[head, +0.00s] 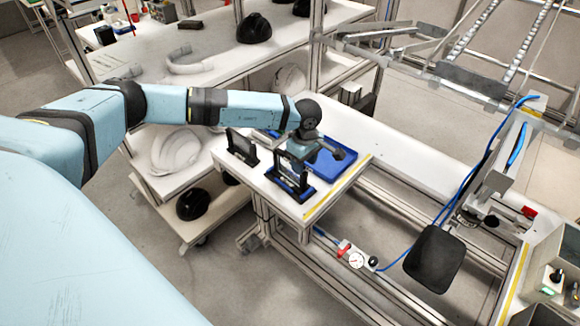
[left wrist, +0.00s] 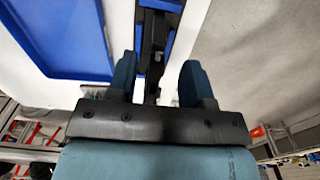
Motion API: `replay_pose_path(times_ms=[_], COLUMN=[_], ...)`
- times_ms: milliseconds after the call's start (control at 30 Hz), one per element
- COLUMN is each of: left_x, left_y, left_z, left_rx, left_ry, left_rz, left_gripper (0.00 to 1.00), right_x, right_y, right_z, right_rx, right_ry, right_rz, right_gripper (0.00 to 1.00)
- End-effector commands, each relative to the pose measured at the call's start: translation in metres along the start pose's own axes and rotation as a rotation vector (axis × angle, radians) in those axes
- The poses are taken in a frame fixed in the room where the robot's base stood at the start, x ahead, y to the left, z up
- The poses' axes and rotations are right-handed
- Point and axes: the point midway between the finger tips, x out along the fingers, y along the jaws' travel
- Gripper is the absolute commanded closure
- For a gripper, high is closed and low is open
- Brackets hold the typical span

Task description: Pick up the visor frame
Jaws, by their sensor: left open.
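A dark upright frame, which looks like the visor frame (head: 289,184), stands in a blue-and-black holder at the front edge of the white bench. A second black upright frame (head: 241,147) stands to its left. My left gripper (head: 298,158) reaches down just behind and above the nearer frame. In the left wrist view the two blue fingers (left wrist: 158,72) are apart, with a narrow dark bar (left wrist: 154,45) between them, seen edge-on. I cannot tell whether either finger touches it. My right gripper is not in view.
A blue tray (head: 340,172) lies on the bench beside the gripper; it also shows in the left wrist view (left wrist: 70,35). White helmet shells (head: 176,152) and black helmets (head: 254,28) sit on the racks to the left and behind. The bench right of the tray is mostly clear.

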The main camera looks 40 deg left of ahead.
Motion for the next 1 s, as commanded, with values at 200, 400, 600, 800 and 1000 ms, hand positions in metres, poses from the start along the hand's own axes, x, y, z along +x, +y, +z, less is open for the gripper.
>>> replay_pose_path(times_ms=[200,400,600,800,1000], left_x=[0.019,0.047,0.054,0.054,0.054], left_y=[0.001,0.002,0.002,0.002,0.002], left_z=[-0.004,-0.007,-0.007,-0.007,-0.007], left_rx=[0.0,0.0,0.001,0.0,0.0], left_ry=[-0.001,-0.003,-0.002,-0.002,-0.002], left_rz=[-0.001,0.001,0.002,0.002,0.002], left_gripper=[0.54,0.54,0.54,0.74,1.0], right_x=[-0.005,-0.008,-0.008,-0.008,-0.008], right_y=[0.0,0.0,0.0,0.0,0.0], right_z=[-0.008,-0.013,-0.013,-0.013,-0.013], right_rx=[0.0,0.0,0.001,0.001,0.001], right_ry=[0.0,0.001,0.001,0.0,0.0], right_rz=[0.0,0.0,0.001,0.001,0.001], right_gripper=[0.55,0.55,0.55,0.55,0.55])
